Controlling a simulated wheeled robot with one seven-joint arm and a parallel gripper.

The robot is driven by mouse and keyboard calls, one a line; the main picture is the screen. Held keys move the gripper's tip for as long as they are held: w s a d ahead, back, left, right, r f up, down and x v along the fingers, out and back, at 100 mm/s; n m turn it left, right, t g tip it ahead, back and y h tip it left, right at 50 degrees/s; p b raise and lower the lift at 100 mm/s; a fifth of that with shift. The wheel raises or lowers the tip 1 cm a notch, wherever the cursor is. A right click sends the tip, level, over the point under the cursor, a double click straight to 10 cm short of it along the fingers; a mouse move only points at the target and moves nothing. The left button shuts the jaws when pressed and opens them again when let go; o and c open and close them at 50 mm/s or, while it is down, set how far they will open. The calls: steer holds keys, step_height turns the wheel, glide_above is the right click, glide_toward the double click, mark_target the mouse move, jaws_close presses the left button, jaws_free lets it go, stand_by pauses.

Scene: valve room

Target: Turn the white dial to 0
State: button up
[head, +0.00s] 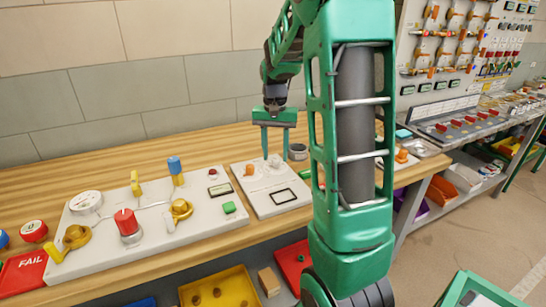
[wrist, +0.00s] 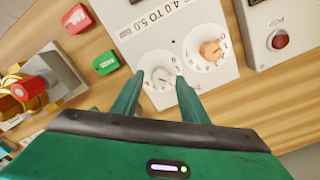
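The white dial (wrist: 160,77) sits on a small white panel (wrist: 205,25), beside an orange dial (wrist: 211,50) on its own numbered scale. My gripper (wrist: 158,80) points down at the white dial with its fingers apart, one on each side of it. I cannot tell whether the fingers touch the knob, and its reading is too small to make out. In the head view my gripper (head: 276,156) is over the far part of the same panel (head: 268,204), with the orange dial (head: 249,170) just left of it. The white dial is partly hidden there by the fingers.
A larger white board (head: 150,238) with a red knob (head: 127,222), yellow valves and a gauge (head: 86,202) lies to the left. In the wrist view, red (wrist: 76,18) and green (wrist: 106,63) blocks lie near the panel. A box with a red button (wrist: 279,41) stands to the right.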

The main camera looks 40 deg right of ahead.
steer(key=shift+f, duration=0.75)
jaws_close()
steer(key=shift+n, duration=0.4)
steer(key=n, duration=0.5)
steer(key=shift+r+n, duration=0.1)
steer(key=shift+n, duration=0.2)
steer(key=n, duration=0.5)
steer(key=shift+n, duration=0.4)
